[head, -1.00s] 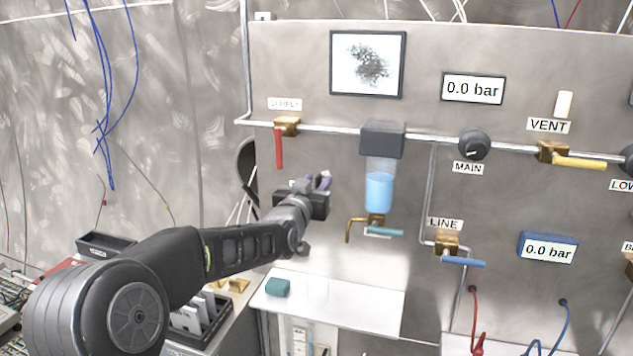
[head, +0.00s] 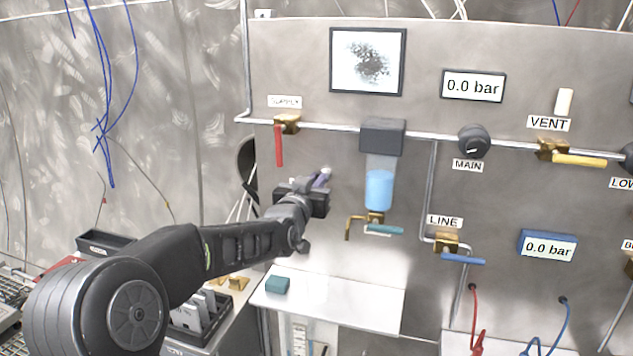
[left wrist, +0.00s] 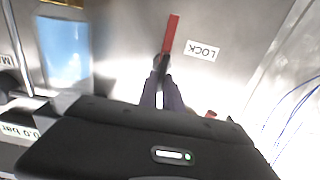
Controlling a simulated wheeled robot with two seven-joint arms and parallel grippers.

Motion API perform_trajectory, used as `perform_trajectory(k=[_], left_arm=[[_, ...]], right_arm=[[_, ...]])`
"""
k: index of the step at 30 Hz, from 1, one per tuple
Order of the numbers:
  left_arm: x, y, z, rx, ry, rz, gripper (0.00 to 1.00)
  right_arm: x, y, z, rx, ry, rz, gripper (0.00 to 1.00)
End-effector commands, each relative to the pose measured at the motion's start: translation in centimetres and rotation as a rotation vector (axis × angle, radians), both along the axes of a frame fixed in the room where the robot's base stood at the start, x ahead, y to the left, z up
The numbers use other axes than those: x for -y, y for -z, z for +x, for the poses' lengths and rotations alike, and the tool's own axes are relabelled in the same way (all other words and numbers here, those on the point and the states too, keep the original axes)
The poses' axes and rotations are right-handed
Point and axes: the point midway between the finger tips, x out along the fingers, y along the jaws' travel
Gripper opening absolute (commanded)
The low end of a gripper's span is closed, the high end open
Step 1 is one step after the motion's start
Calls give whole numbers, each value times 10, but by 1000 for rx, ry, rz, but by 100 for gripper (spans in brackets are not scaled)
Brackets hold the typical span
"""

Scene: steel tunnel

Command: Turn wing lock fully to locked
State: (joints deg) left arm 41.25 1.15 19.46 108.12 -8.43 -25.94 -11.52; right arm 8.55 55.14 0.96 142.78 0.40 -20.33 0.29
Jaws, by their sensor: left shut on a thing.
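My left gripper (head: 321,179) reaches up to the steel panel, left of the blue-filled reservoir. In the left wrist view its two dark purplish fingers (left wrist: 162,88) are close together and shut on the dark part of the wing lock at the panel. A red bar (left wrist: 170,34) of the wing lock sticks out past the fingertips, tilted slightly off vertical in that view. The LOCK label (left wrist: 202,51) appears upside down beside it. The fingers hide most of the wing lock's grip, and in the head view the gripper hides the lock. My right gripper is not in view.
The blue-filled reservoir (head: 380,190) is just right of the gripper, with a brass valve and teal handle (head: 384,229) below. The red supply handle (head: 279,146) hangs above left. A white shelf (head: 340,304) holding a teal block (head: 277,284) is below.

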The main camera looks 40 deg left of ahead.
Motion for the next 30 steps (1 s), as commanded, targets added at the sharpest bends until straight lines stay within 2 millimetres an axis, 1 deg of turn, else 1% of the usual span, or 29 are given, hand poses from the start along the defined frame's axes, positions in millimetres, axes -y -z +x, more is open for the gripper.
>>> perform_trajectory(k=[8,14,21,30], left_arm=[[1,2,0,-17,0,51,0],[3,4,1,-51,1,151,0],[6,3,2,-114,1,333,0],[9,3,3,-210,2,601,0]], right_arm=[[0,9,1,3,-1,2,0],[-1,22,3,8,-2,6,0],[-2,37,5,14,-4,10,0],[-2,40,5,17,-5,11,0]])
